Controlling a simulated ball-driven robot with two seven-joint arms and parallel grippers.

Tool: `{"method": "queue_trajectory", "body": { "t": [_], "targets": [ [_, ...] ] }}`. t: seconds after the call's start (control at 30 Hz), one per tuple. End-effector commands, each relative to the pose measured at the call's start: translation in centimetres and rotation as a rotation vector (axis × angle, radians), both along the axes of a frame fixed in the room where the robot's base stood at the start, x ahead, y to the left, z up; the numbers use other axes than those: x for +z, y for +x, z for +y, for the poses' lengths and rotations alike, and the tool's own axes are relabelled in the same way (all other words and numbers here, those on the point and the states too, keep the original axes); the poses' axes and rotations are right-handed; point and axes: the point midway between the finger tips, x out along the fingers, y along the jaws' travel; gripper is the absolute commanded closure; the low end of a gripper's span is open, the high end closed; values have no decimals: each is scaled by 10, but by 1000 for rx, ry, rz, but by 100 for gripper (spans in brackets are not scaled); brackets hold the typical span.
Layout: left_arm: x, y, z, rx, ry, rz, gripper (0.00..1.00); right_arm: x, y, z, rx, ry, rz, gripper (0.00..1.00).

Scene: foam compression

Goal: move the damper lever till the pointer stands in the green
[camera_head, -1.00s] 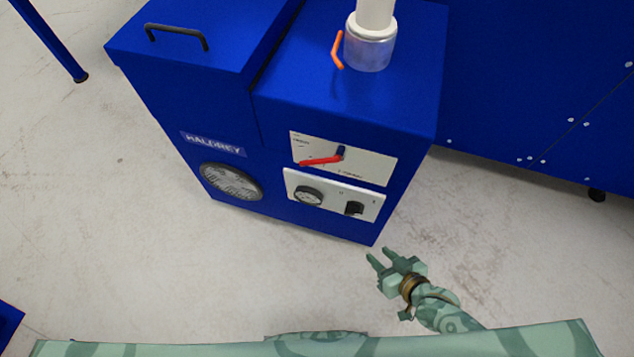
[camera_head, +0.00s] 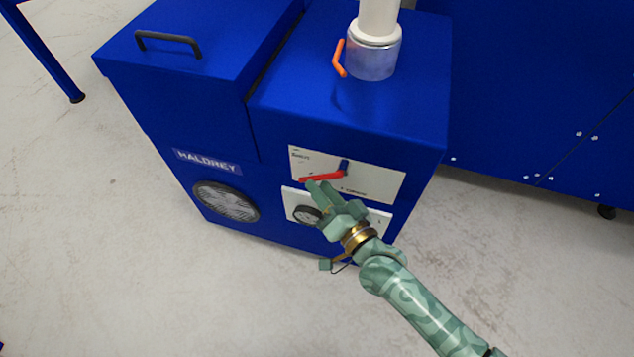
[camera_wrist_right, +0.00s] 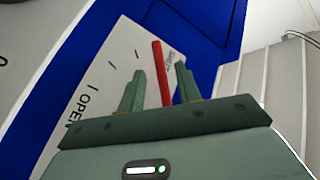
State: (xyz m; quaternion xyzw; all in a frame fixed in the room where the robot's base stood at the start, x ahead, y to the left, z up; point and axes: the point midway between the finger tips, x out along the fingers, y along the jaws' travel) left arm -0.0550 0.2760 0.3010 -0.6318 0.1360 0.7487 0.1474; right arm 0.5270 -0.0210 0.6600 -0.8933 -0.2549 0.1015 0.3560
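A red lever (camera_head: 322,177) sits on the white upper plate of a blue machine and points left from a dark pivot (camera_head: 343,167). My right gripper (camera_head: 320,187) is at the lever's lower side, near its left end. In the right wrist view the gripper (camera_wrist_right: 160,84) is open, with the red lever (camera_wrist_right: 158,70) between its two fingers; contact cannot be told. A round gauge (camera_head: 305,214) on the lower plate is partly hidden by my gripper; its pointer and any green zone cannot be read. My left gripper is out of view.
The upper plate (camera_head: 385,182) has tick marks, with "OPEN" readable in the wrist view. A round grille (camera_head: 226,202) is at left. The floor in front is clear.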

Motion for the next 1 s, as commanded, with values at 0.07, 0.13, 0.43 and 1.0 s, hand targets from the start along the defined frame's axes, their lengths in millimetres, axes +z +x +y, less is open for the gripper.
{"method": "queue_trajectory", "body": {
  "t": [0.07,0.13,0.43,1.0],
  "targets": [
    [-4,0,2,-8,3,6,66,-3,10,6,-1,1,2,66],
    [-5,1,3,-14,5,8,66,-2,15,9,-1,0,2,66],
    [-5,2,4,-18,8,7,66,0,20,12,-1,-1,0,66],
    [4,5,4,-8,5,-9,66,3,20,11,-1,-39,9,100]
  ]
}}
